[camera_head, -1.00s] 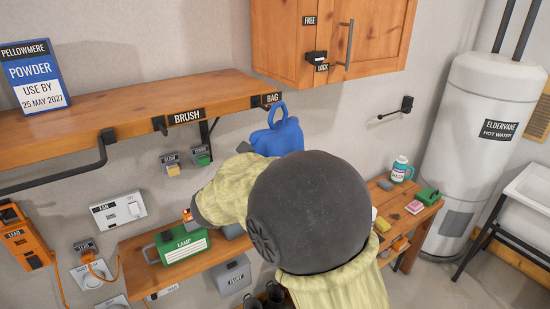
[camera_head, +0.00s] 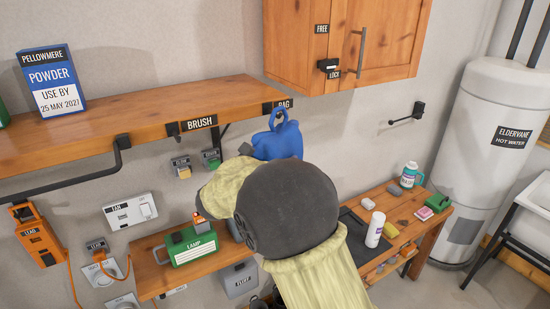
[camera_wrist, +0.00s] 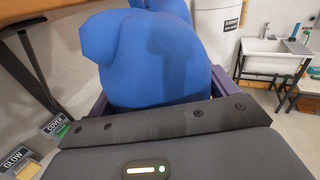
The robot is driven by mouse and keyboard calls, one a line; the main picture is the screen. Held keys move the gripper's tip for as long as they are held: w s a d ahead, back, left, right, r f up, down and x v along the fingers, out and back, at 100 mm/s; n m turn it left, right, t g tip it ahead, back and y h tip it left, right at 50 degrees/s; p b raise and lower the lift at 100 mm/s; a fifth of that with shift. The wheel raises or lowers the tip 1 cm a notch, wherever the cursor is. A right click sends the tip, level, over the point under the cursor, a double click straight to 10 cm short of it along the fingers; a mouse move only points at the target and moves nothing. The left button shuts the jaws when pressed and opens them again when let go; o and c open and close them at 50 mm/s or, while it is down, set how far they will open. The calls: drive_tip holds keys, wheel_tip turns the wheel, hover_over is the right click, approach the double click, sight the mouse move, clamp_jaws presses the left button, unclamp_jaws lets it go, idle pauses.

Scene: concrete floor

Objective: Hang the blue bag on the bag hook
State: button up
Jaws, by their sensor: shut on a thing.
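The blue bag (camera_head: 278,141) is in front of the shelf's right end in the head view, its loop handle upright just below the BAG label (camera_head: 284,104). The bag hook under that label is hidden, so I cannot tell whether the loop is around it. My gripper is mostly hidden behind my arm in the head view. In the wrist view my gripper (camera_wrist: 160,98) is shut on the blue bag (camera_wrist: 150,55), which bulges up between the fingers.
The wooden shelf (camera_head: 130,108) carries a powder box (camera_head: 53,80) and a BRUSH label (camera_head: 200,122). A wooden cabinet (camera_head: 345,40) hangs above right. Below, a bench (camera_head: 430,228) holds a white bottle (camera_head: 376,229) and small items.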

drive_tip(key=shift+w+a+f, duration=0.25)
drive_tip(key=shift+w+f, duration=0.05)
drive_tip(key=shift+w, duration=0.05)
idle(0.5)
drive_tip(key=o, duration=1)
drive_tip(key=shift+s+b, duration=0.1)
drive_tip(key=shift+b, duration=0.2)
drive_tip(key=b+v, duration=0.6)
drive_tip(key=v, duration=1.1)
drive_tip(key=shift+s, duration=0.15)
